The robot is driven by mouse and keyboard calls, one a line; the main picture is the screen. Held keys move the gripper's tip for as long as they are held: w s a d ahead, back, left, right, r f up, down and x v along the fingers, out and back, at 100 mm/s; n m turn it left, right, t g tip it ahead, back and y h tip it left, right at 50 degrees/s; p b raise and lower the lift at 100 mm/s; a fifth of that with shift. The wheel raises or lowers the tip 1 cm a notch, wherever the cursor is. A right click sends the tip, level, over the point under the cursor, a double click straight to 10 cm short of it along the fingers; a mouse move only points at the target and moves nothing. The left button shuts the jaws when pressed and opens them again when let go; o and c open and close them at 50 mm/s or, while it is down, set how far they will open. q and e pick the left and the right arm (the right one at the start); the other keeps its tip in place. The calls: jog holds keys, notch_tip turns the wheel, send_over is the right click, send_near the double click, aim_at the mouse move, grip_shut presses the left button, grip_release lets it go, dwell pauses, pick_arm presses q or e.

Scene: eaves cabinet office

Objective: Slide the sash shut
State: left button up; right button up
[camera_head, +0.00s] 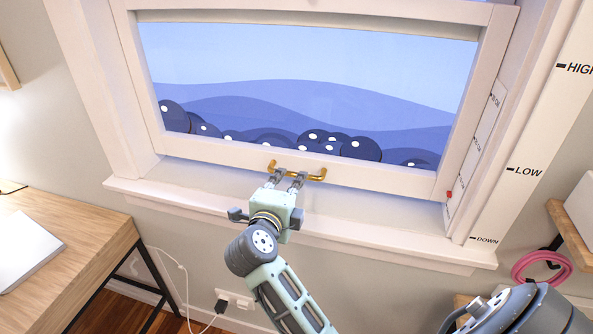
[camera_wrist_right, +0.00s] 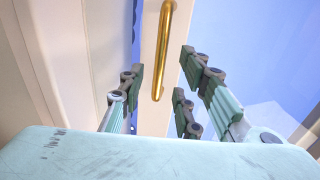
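The white-framed window sash (camera_head: 225,152) fills the top of the head view. Its bottom rail stands above the sill (camera_head: 190,206), with a pale band between them. A brass bar handle (camera_head: 316,178) is fixed to the bottom rail. My right gripper (camera_head: 288,179) is at the handle, fingers pointing at the rail. In the right wrist view the handle (camera_wrist_right: 166,45) runs between the open fingers (camera_wrist_right: 156,85), with space on both sides. Whether any finger touches it I cannot tell. My left gripper is not in view.
A scale with HIGH, LOW and DOWN marks (camera_head: 485,240) runs along the right jamb; a small red marker (camera_head: 449,195) sits between LOW and DOWN. A wooden desk (camera_head: 90,240) stands at left. A pink coil (camera_head: 540,262) hangs at right.

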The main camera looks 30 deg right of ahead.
aim_at(296, 176)
jog(key=p+x, duration=0.1)
jog(key=x, duration=0.4)
jog(key=shift+w+d, duration=0.1)
jog(key=shift+d, duration=0.15)
jog(key=shift+w+d+f, duration=0.1)
jog(key=shift+w+d, duration=0.2)
jog(key=shift+d, duration=0.05)
jog(key=c, duration=0.8)
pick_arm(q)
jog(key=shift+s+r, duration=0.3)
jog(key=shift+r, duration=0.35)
pick_arm(e)
jog(key=shift+f, duration=0.15)
